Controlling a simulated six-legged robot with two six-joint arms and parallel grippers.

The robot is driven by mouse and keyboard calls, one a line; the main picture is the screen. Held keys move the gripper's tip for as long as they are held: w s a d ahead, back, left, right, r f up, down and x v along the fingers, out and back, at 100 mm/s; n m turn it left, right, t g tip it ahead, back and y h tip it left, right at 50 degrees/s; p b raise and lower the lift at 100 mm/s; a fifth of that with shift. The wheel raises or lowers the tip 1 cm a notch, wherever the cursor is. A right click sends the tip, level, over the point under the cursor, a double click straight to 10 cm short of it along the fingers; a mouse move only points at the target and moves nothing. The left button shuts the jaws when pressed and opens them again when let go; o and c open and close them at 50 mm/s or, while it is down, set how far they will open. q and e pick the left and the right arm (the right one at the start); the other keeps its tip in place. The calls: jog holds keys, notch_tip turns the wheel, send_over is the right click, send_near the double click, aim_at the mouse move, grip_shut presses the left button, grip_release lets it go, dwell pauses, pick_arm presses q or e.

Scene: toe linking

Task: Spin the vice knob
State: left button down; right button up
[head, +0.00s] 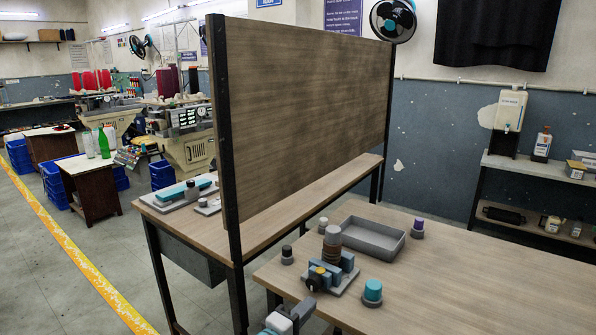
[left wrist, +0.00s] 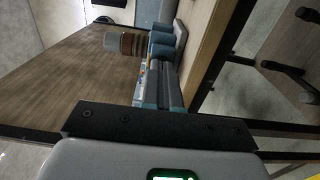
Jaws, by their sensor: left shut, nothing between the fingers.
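The vice (head: 346,277) has blue jaws on a grey base plate and sits near the left edge of the wooden table. A brown ribbed part with a grey top (head: 333,247) stands upright at its jaws. The vice knob (head: 314,283), dark with a yellow ring, faces the front left. My left gripper (head: 305,305) comes in from the bottom, shut and empty, just below the knob; I cannot tell whether it touches it. In the left wrist view the blue vice jaws (left wrist: 164,45) and the brown part (left wrist: 127,43) show sideways, and the knob is not clear. My right gripper is not in view.
A grey tray (head: 344,240) lies behind the vice. A teal-topped pot (head: 373,293) stands to its right, a purple-topped one (head: 417,229) further back, and a dark-topped one (head: 287,255) to its left. A tall wooden panel (head: 305,110) rises behind. The right tabletop is clear.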

aim_at(314, 283)
pick_arm(q)
jog(key=shift+b+x, duration=0.45)
jog(key=shift+x, duration=2.35)
jog(key=shift+w+a, duration=0.1)
jog(key=shift+a, duration=0.1)
jog(key=shift+f+b, duration=0.1)
jog(key=shift+b, duration=0.3)
